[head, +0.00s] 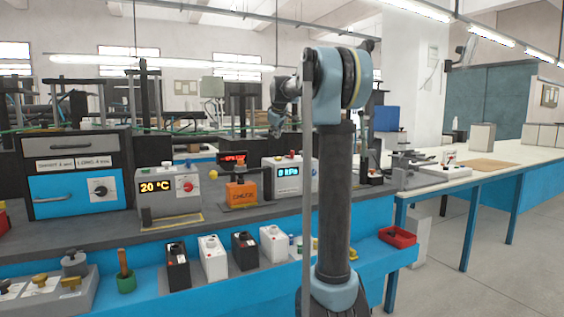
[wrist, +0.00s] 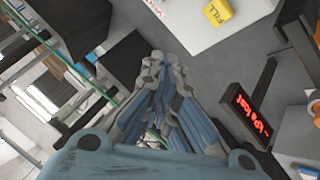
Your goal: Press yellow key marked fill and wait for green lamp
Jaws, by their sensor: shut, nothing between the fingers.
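The yellow key marked FILL (wrist: 216,12) shows at the top edge of the wrist view, on a white surface (wrist: 198,38). My gripper (wrist: 162,62) is shut and empty, with its fingertips apart from the key, below and left of it in that view. In the head view my gripper (head: 277,131) hangs in the air above the back of the bench, left of my arm's upright link. A white box (head: 297,177) reading 0 kPa stands below it, with small parts on top too small to tell. I cannot make out a green lamp.
A red-lit display (wrist: 249,112) stands near the white surface; it also shows in the head view (head: 232,158). An orange device (head: 241,193) and a 20 °C box (head: 168,193) stand to the left. Dark blocks (wrist: 136,62) lie close beside my fingers in the wrist view.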

